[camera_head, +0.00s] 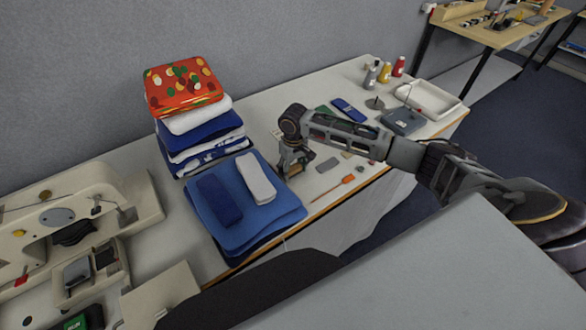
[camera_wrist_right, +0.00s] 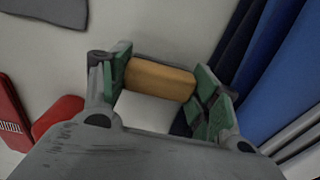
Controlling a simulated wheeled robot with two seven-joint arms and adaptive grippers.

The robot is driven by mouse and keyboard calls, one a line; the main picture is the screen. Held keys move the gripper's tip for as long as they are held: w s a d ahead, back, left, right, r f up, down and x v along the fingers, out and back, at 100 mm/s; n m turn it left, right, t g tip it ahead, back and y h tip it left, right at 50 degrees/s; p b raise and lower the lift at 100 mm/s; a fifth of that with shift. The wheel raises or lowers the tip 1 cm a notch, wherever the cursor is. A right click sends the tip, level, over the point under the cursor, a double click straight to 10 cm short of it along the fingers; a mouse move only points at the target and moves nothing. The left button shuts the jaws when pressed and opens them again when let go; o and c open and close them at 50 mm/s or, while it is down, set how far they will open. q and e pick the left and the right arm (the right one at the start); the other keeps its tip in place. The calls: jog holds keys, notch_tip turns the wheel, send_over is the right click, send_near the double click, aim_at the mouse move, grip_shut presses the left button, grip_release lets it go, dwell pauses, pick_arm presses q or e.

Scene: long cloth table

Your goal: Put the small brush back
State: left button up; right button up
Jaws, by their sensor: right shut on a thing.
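My right gripper (camera_head: 292,168) reaches down over the white table, just right of the folded blue cloths. In the right wrist view its green-padded fingers (camera_wrist_right: 160,90) are shut on a tan block with a white part below it. This looks like the small brush (camera_wrist_right: 160,78), though the gripper hides much of it. In the head view the held thing is too small and covered to make out. My left gripper is not in view.
A tall stack of folded cloths (camera_head: 200,125) and a low blue pile (camera_head: 280,212) stand left of the gripper. An orange-handled tool (camera_head: 348,179) lies near the front edge. A sewing machine (camera_head: 60,215) is at left. Bottles (camera_head: 384,72) and a white tray (camera_head: 432,98) are at the far right.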

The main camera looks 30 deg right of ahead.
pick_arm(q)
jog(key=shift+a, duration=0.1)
pick_arm(e)
jog(key=o, duration=0.5)
jog(key=shift+f, duration=0.1)
jog(key=o, duration=0.5)
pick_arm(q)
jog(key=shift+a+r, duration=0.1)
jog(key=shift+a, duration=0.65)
